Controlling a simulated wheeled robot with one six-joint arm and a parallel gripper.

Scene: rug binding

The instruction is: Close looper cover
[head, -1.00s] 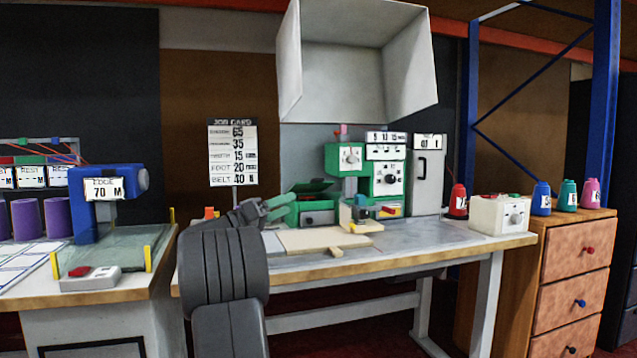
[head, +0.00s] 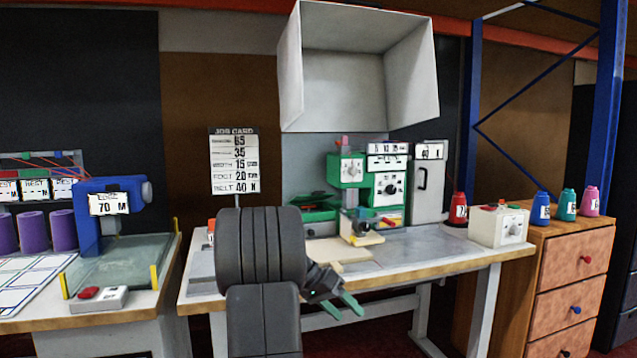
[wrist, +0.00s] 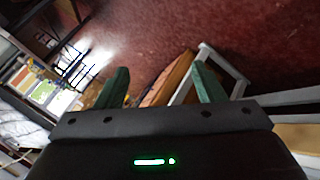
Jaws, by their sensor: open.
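The green sewing machine (head: 352,170) stands at the back of the middle table. A low green housing (head: 312,216) sits at its left, with a green flap (head: 318,200) at its top that looks raised; I take this for the looper cover, but it is small and partly hidden by my arm. My gripper (head: 345,306) has green fingers, spread and empty, in front of the table's front edge and below its top, well away from the machine. In the wrist view my gripper (wrist: 160,84) shows two separate fingers, with red floor and a table leg beyond; the cover is not seen there.
A pale board (head: 343,255) lies on the table (head: 425,256) before the machine. A white control box (head: 498,226) stands at the right end. A large grey hood (head: 358,75) hangs above. The tabletop's right front is clear.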

